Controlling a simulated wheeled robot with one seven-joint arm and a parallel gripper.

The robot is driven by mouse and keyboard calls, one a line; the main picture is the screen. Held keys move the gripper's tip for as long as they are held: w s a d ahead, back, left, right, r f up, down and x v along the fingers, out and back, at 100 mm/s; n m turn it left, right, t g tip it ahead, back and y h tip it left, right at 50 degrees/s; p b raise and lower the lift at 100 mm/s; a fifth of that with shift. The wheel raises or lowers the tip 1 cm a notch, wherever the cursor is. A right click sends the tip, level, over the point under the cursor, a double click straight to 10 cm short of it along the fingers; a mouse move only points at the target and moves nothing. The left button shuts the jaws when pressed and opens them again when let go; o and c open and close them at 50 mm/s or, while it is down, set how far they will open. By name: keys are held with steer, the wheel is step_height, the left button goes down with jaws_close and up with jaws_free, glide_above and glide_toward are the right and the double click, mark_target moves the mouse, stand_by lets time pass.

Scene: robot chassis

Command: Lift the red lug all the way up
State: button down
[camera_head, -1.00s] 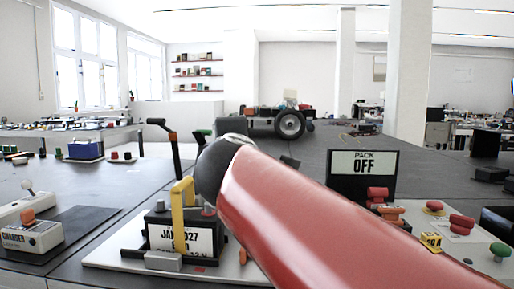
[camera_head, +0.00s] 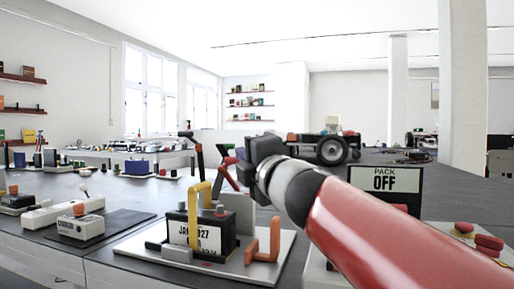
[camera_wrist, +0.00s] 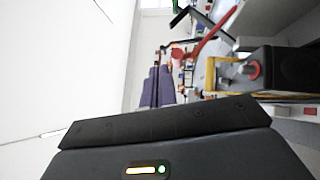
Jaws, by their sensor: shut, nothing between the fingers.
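A red arm-like piece, seemingly the red lug (camera_head: 229,174), stands tilted behind the black battery (camera_head: 203,232), left of my gripper in the head view. In the wrist view a red bar (camera_wrist: 211,36) slants up right from a red blunt end just beyond the fingertips. My gripper (camera_head: 243,165) is shut and empty, at about the height of the red piece. Its fingers (camera_wrist: 158,72) lie side by side in the wrist view. They look close to the red piece, but I cannot tell whether they touch it. The battery's red-ringed post (camera_wrist: 255,70) shows at right.
A yellow bar (camera_head: 200,204) rises in front of the battery. An orange bracket (camera_head: 263,243) stands on the pale base plate to its right. A dark lever (camera_head: 190,144) stands behind. A PACK OFF sign (camera_head: 385,186) is at right, and a charger (camera_head: 80,226) is at left.

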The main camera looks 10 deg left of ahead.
steer(key=w, duration=0.1)
steer(key=w+a+r+p, duration=0.1)
steer(key=w, duration=0.3)
steer(key=shift+a+r, duration=0.25)
steer(key=shift+a, duration=0.15)
steer(key=shift+w+p, duration=0.3)
steer(key=shift+w, duration=0.3)
steer(key=shift+d, duration=0.1)
stand_by(0.5)
